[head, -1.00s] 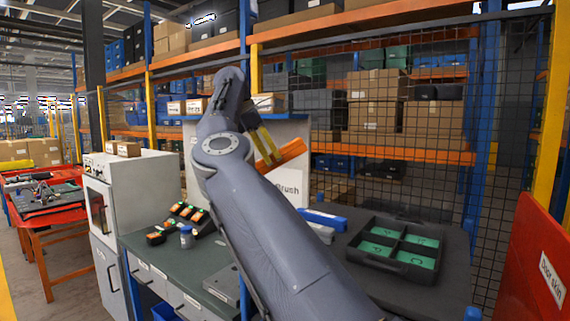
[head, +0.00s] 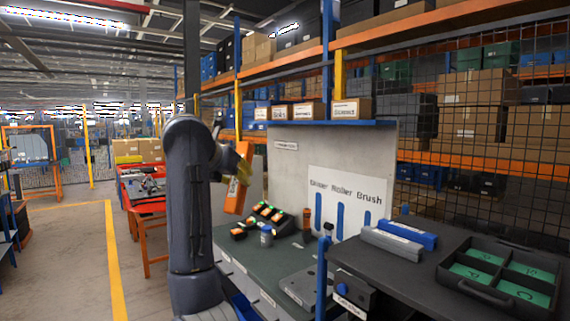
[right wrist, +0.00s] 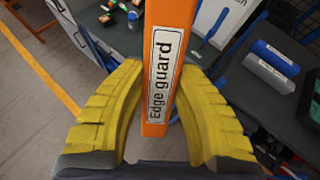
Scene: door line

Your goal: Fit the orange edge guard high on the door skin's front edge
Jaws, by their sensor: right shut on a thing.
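The orange edge guard (head: 235,197) hangs tilted in my right gripper (head: 244,162), above the green-topped bench in the head view. In the right wrist view the edge guard (right wrist: 168,60) is a long orange bar with a white "Edge guard" label. The yellow fingers of my right gripper (right wrist: 160,78) stand on both sides of it, shut on it. The guard's far end runs out of that picture. My left gripper is not in view.
The bench (head: 270,258) holds battery chargers (head: 268,215) and a small jar (head: 266,236). A dark table on the right carries a blue case (head: 406,234), a grey case (head: 391,244) and a divided tray (head: 500,278). Open floor with a yellow line (head: 115,260) lies left.

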